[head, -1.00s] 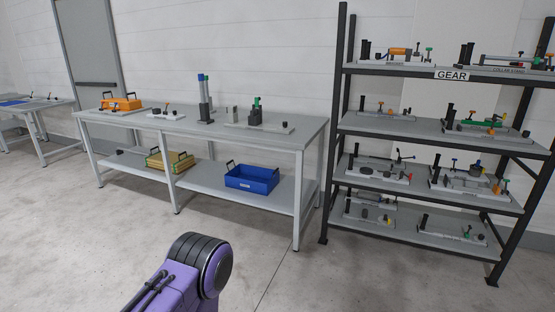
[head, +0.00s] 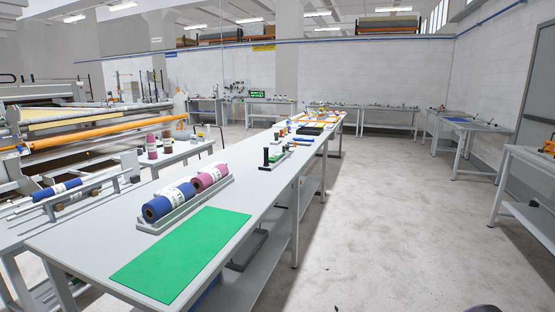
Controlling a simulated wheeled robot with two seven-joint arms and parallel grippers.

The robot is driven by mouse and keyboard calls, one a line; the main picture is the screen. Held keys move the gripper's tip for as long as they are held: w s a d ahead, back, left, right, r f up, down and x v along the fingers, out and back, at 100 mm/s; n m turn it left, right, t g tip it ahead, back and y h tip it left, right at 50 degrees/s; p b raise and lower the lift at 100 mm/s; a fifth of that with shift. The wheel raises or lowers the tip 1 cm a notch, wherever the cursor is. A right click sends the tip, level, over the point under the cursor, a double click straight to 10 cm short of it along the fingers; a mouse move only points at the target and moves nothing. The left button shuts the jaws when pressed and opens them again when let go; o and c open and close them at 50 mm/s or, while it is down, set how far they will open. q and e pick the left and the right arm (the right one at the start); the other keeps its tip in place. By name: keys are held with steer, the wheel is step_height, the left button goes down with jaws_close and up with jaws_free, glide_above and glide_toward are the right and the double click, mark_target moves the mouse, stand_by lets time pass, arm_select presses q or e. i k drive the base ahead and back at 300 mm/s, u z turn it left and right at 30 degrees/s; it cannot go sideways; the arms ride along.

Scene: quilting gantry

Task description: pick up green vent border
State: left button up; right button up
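A flat green rectangular sheet (head: 182,254) lies on the near end of the long grey table (head: 262,196), close to its right edge. It is the only large green piece on that table; I cannot tell whether it is the green vent border or a mat. No other piece that I can make out as a vent border shows. Neither of my grippers is in the head view.
A grey tray (head: 184,213) holds a blue roll (head: 168,202) and a pink roll (head: 210,177) behind the sheet. Black-handled tools and small parts stand farther along the table. A quilting gantry with an orange bar (head: 105,131) is at left. Open floor (head: 375,230) lies right.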

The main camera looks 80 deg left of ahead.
mark_target(278, 155)
steer(key=u, duration=1.6)
steer(key=i, duration=2.75)
steer(key=u, duration=1.8)
